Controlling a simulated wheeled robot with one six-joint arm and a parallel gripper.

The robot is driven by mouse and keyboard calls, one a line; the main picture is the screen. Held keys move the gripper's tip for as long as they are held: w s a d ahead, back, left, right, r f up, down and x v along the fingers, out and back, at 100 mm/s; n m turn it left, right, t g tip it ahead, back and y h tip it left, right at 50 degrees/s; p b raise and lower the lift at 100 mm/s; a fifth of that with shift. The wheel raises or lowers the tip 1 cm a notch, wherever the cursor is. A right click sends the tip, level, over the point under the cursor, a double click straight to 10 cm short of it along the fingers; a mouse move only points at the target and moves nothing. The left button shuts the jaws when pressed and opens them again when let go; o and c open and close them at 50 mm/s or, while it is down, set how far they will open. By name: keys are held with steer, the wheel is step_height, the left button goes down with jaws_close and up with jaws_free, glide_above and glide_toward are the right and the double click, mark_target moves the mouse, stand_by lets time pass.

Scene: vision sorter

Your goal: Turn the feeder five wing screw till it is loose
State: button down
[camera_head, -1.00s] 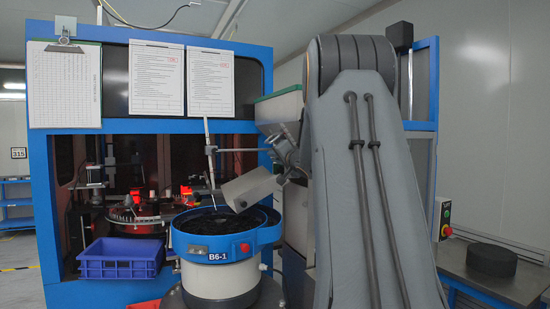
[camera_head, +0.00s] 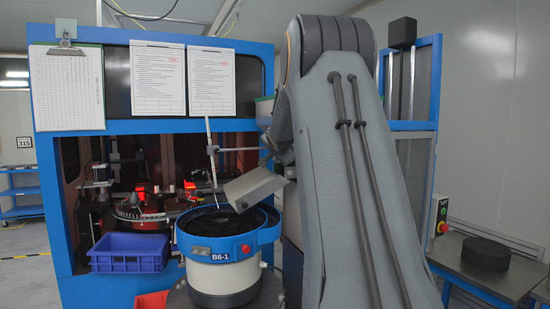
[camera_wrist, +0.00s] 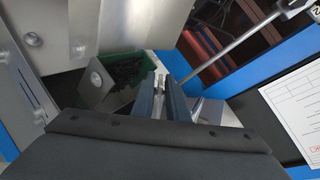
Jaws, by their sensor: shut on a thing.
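My gripper (camera_wrist: 160,82) shows in the wrist view with its two dark fingers close together, shut on a small metal part, the wing screw. The fingers hide most of the screw. A bright metal piece (camera_wrist: 197,108) shows just right of the fingers; I cannot tell whether it belongs to the screw. In the head view my arm hides my gripper and the screw. The tilted grey metal chute (camera_head: 254,186) of the feeder hangs over the round bowl (camera_head: 218,257) marked B6-1.
A blue machine frame (camera_head: 48,200) stands behind, with paper sheets (camera_head: 158,80) on its front. A blue crate (camera_head: 128,252) is left of the bowl. A dark round block (camera_head: 486,258) lies on the bench at right. In the wrist view, metal plates (camera_wrist: 125,25) crowd the left.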

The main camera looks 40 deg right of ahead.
steer(key=shift+w+m+g+b, duration=0.1)
steer(key=shift+m+g+b, duration=0.2)
steer(key=shift+g+b, duration=0.65)
steer(key=shift+s+r+b, duration=0.15)
steer(key=shift+s+b, duration=0.05)
steer(key=shift+b, duration=0.6)
steer(key=shift+s+f, duration=0.15)
steer(key=shift+f, duration=0.05)
steer(key=c, duration=2)
jaws_free()
